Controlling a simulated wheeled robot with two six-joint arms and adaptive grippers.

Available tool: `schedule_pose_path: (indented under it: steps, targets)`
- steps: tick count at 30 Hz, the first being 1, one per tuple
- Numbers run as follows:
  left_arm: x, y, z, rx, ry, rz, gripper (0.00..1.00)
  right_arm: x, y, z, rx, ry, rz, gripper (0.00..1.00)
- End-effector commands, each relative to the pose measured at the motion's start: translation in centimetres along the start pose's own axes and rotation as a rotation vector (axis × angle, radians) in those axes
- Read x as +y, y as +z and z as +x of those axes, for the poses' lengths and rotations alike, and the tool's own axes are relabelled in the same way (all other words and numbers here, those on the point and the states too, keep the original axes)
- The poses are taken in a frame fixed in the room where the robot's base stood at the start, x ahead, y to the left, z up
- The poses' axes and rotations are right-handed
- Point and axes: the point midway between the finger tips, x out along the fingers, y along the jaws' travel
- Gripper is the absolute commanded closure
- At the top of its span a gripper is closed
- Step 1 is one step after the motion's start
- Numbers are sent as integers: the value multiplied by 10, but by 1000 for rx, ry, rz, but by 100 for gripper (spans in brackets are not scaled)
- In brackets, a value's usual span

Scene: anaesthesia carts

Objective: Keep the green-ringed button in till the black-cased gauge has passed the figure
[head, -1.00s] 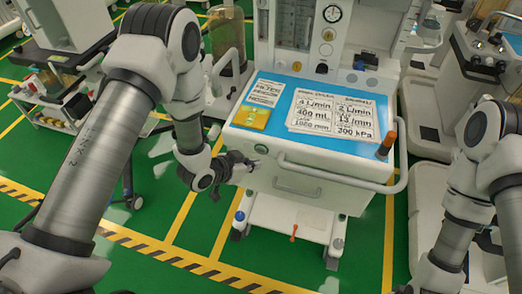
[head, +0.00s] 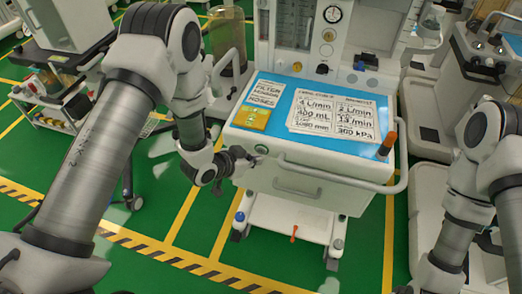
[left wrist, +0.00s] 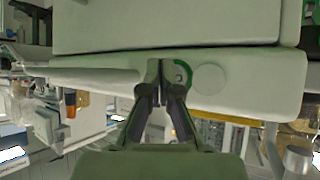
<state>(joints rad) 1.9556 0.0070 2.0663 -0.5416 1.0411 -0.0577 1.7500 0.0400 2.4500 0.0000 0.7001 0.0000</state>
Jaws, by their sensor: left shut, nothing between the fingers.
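The green-ringed button (head: 261,149) sits on the cart's front edge, at the left. In the left wrist view the green ring (left wrist: 187,75) shows in part just right of my fingertips, which cover some of it. My left gripper (head: 253,161) is shut and empty, right in front of the cart edge; it also shows in the left wrist view (left wrist: 160,66). I cannot tell whether the fingertips touch the button. My right gripper is out of view.
The cart's blue top (head: 285,100) carries printed cards (head: 340,115) and a yellow box (head: 252,117). An orange-topped handle (head: 387,140) stands at its right corner. Green floor is free in front.

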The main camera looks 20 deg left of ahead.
Motion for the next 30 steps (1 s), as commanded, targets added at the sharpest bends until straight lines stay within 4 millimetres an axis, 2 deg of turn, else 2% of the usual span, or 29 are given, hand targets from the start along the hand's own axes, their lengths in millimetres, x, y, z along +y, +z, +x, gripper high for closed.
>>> schedule_pose_path:
  steps: [30]
  targets:
    - [-4,-5,6,0,0,0,100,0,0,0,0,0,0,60]
